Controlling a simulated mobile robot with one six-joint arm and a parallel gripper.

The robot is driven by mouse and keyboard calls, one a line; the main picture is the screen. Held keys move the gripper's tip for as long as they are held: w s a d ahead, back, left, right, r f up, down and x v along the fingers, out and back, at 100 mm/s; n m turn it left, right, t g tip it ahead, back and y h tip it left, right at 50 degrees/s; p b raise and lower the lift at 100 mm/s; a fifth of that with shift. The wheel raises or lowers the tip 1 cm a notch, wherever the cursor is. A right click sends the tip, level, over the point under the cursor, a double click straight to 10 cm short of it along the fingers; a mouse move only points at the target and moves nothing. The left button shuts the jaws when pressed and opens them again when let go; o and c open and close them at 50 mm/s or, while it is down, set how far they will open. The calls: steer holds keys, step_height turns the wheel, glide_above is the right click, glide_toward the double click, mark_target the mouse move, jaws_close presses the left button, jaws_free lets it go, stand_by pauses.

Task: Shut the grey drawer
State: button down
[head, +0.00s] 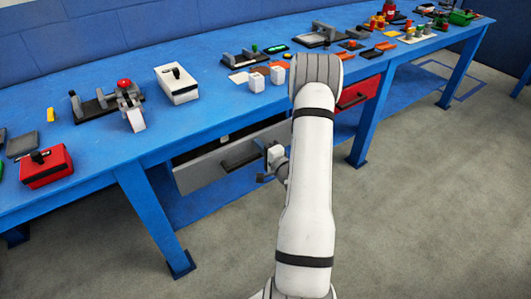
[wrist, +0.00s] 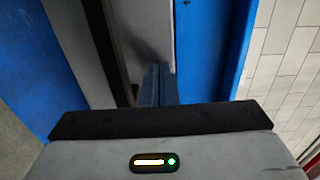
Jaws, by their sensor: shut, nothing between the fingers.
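The grey drawer (head: 205,168) sits under the blue workbench and stands partly open, with a dark gap behind the top of its front. Its black handle (head: 240,158) is on the front panel. My gripper (head: 264,178) is by the right part of the drawer front, partly hidden by my arm. In the wrist view, my shut, empty fingers (wrist: 155,84) point toward the grey drawer front (wrist: 72,45) beside its dark handle bar (wrist: 103,45). I cannot tell whether they touch it.
The blue workbench (head: 215,117) carries a red box (head: 46,167), a white box (head: 177,84), a clamp fixture (head: 130,104) and several small parts. A red drawer (head: 358,92) is under it to the right. A blue leg (head: 150,212) stands left of the grey drawer. The floor in front is clear.

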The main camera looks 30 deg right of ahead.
mark_target(253, 139)
steer(key=shift+w, duration=0.25)
steer(key=w, duration=0.4)
steer(key=shift+a+f+b, duration=0.1)
steer(key=shift+b, duration=0.2)
steer(key=shift+w+r, duration=0.2)
steer(key=shift+r, duration=0.1)
steer(key=shift+s+f, duration=0.15)
steer(key=shift+s, duration=0.15)
steer(key=s, duration=1.4)
steer(key=shift+d, duration=0.3)
